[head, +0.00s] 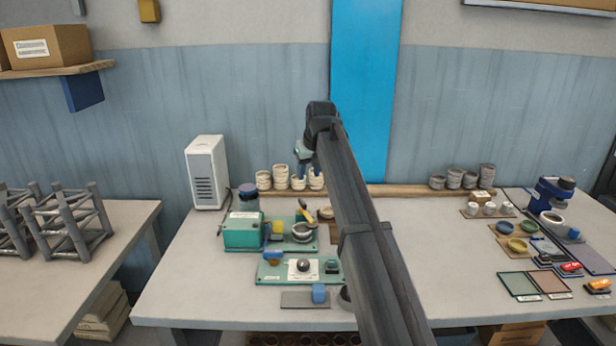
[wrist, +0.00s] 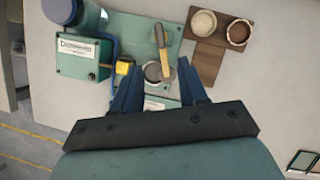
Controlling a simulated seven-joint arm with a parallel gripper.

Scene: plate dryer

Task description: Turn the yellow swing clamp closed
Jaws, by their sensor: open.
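The yellow swing clamp (head: 308,215) appears as a yellow bar with a dark end above a round metal dish (head: 302,231) on a green base plate. In the wrist view the clamp bar (wrist: 168,67) reaches over the right part of the dish (wrist: 153,73), with its grey-brown end pointing up the picture. My gripper (head: 308,171) is open and empty, above the back of the bench in the head view. In the wrist view the dish and clamp show between the two blue fingers (wrist: 154,68). I cannot tell whether the clamp touches the dish.
A green box (head: 243,233) and a yellow block (head: 278,228) stand left of the dish. A second green plate with a dark ball (head: 303,265) lies in front. Cups (head: 281,177) line the back. The bench's middle right (head: 425,250) is clear.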

